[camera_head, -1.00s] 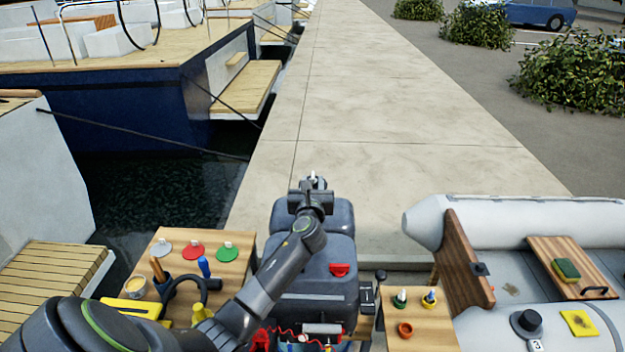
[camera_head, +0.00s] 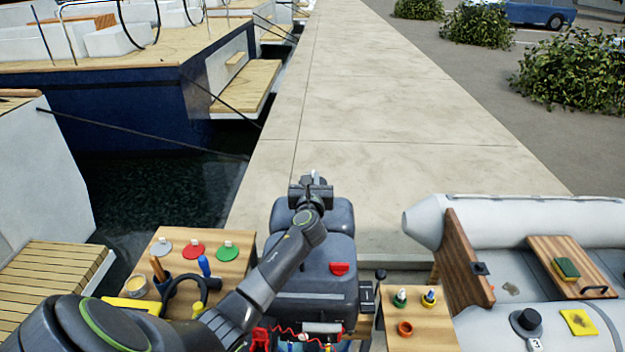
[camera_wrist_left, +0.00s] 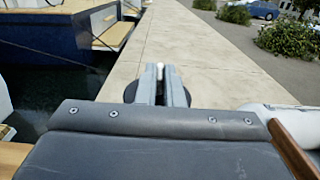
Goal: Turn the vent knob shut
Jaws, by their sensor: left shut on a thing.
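My left gripper (camera_head: 314,183) is beyond the far end of a dark grey casing (camera_head: 312,262), its arm reaching across from the lower left. In the left wrist view my gripper (camera_wrist_left: 160,82) has its fingers close together on the pale tip of the vent knob (camera_wrist_left: 159,70). A dark round part shows on both sides of the fingers. The knob's pale tip (camera_head: 315,174) also shows in the head view. The fingers hide most of the knob, so its exact angle cannot be told. My right gripper is not in view.
A wooden board with white, red and green (camera_head: 228,250) discs is left of the casing. A small wooden table (camera_head: 425,333) and a grey inflatable boat (camera_head: 500,208) are at the right. Bare pavement (camera_head: 380,180) lies beyond the gripper.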

